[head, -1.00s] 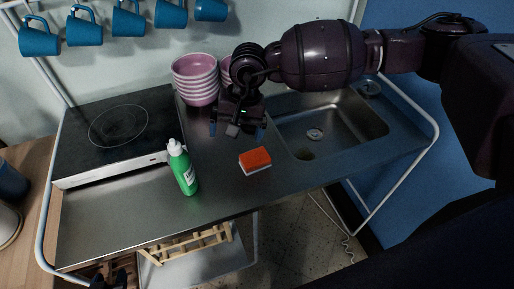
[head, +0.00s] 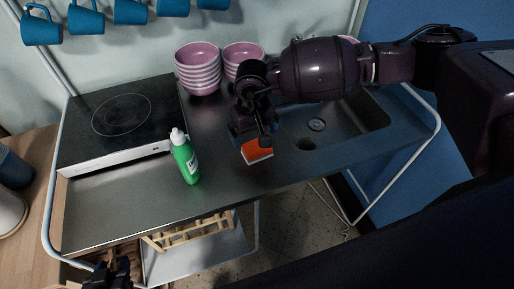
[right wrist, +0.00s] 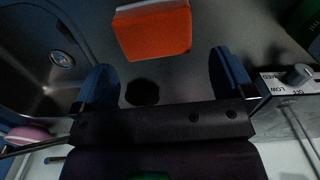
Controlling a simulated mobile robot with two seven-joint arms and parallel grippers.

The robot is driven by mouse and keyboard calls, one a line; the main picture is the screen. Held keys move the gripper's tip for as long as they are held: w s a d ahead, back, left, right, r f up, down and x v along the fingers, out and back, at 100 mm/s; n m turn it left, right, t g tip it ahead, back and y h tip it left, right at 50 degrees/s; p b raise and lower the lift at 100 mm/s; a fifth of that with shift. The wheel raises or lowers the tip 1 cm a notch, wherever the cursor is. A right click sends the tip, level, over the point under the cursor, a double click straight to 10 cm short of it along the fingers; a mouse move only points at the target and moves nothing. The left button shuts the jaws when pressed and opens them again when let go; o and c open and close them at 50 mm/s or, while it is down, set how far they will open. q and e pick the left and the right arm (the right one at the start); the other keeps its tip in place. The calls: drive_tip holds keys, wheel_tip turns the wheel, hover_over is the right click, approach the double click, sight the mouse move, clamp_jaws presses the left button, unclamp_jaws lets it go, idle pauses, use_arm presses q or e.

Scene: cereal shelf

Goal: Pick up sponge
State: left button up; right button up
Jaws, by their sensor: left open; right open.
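The orange-and-white sponge (head: 259,154) lies on the metal counter, partly covered by my right gripper in the head view. In the right wrist view the sponge (right wrist: 155,32) shows its orange face and a pale layer, beyond and roughly between the two blue fingertips. My right gripper (head: 253,141) is open and empty, its fingers close to the sponge; they also show spread apart in the right wrist view (right wrist: 165,80). I cannot tell whether they touch it. My left gripper (head: 110,272) is open at the bottom left edge, low and far from the sponge.
A green bottle (head: 185,158) stands left of the sponge. Striped bowl stacks (head: 198,70) stand behind, and the sink (head: 345,120) is to the right. A cooktop (head: 118,118) is at the left. A wooden rack (head: 190,232) sits below the counter.

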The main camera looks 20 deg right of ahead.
sight(255, 142)
drive_tip(key=shift+d+f+p, duration=0.2)
drive_tip(key=shift+f+p, duration=0.3)
drive_tip(key=shift+f, duration=1.85)
drive_tip(key=c, duration=0.8)
